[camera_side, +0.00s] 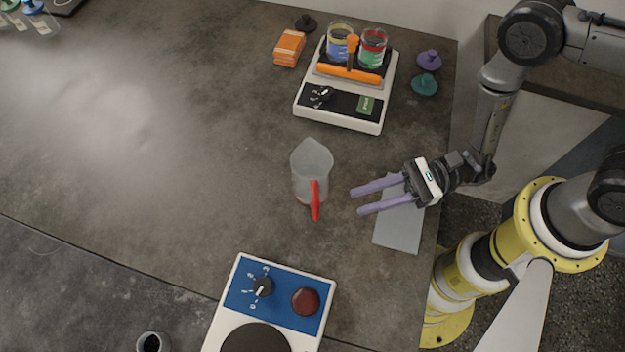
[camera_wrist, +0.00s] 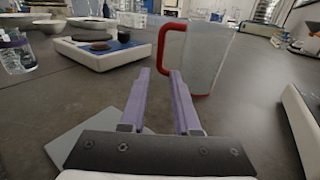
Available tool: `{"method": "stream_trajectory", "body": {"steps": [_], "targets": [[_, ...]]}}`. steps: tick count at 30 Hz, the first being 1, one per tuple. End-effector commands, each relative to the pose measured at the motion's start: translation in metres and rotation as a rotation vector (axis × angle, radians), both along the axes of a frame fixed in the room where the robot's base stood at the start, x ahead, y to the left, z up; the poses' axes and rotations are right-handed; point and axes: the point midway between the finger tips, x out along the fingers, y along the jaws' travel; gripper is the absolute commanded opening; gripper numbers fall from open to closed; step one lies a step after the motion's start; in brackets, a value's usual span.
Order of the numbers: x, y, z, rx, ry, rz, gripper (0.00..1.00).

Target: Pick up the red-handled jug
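The jug (camera_side: 311,163) is clear, with a red handle (camera_side: 314,200), and stands upright near the middle of the table in the side view. In the wrist view the jug (camera_wrist: 208,58) is ahead and right of centre, its red handle (camera_wrist: 163,48) facing left. My gripper (camera_side: 354,202) has two purple fingers and is to the right of the jug in the side view, pointing left towards it. In the wrist view my gripper (camera_wrist: 160,72) shows a gap between its fingers; it is open and empty, apart from the jug.
A grey plate (camera_side: 398,228) lies under my gripper. A blue-and-white device (camera_side: 285,295) with a knob and red button is at the front. A white shaker (camera_side: 345,105) holding two glass vessels is at the back, beside orange blocks (camera_side: 289,48). The table left of the jug is clear.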

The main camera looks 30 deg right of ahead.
Motion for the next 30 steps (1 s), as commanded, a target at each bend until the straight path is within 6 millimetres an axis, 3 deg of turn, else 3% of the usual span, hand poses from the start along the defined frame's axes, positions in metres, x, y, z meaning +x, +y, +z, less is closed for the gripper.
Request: {"method": "stream_trajectory", "body": {"steps": [7, 17, 24, 30], "targets": [[0.005, 0.032, 0.000, 0.002, -0.002, 0.006, 0.30], [0.010, 0.052, 0.000, 0.001, -0.002, 0.003, 0.30], [0.015, 0.086, 0.000, 0.002, -0.002, 0.005, 0.30], [0.019, 0.099, 0.001, 0.002, -0.001, 0.001, 0.30]]}}
